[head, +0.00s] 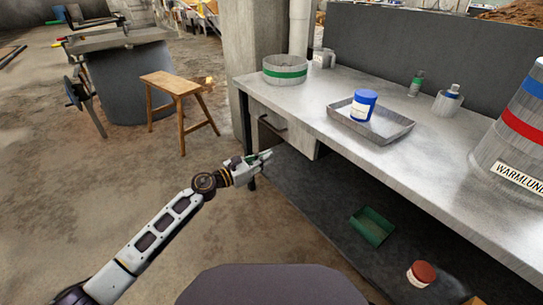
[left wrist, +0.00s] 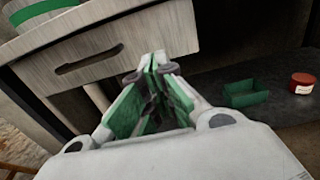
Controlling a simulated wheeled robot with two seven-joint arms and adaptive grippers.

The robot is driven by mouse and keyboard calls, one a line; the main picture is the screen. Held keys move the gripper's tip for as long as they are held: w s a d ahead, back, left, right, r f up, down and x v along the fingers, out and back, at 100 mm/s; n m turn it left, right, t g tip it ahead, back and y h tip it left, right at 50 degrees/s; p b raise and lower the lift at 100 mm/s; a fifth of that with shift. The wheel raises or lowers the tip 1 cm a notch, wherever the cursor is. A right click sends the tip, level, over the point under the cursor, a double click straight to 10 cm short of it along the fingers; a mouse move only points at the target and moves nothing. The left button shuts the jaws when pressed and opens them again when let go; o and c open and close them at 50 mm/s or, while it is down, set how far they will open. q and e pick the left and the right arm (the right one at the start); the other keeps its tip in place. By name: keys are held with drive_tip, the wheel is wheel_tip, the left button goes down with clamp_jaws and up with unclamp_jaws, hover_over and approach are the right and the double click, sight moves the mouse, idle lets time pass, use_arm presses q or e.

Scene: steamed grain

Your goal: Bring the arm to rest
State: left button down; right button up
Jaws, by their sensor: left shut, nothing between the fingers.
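My left gripper (head: 262,159) is in front of the workbench, just below and beside the drawer (head: 280,124). In the left wrist view the left gripper (left wrist: 157,62) is shut with its green-padded fingers together and nothing between them. The left arm reaches in from the lower left of the head view and is stretched out. The drawer front (left wrist: 120,45) with its dark handle slot lies ahead of the fingers and looks closed. My right gripper is in neither view.
The metal workbench holds a green-banded round container (head: 285,70), a tray (head: 385,132) with a blue-lidded jar (head: 363,106), and a large banded container (head: 515,135). A green bin (head: 372,226) and a red-lidded jar (head: 421,274) sit below. A wooden stool (head: 172,84) stands left; floor between is clear.

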use_arm(q)
drive_tip(key=shift+s+a, duration=0.2)
drive_tip(key=shift+a, duration=0.1)
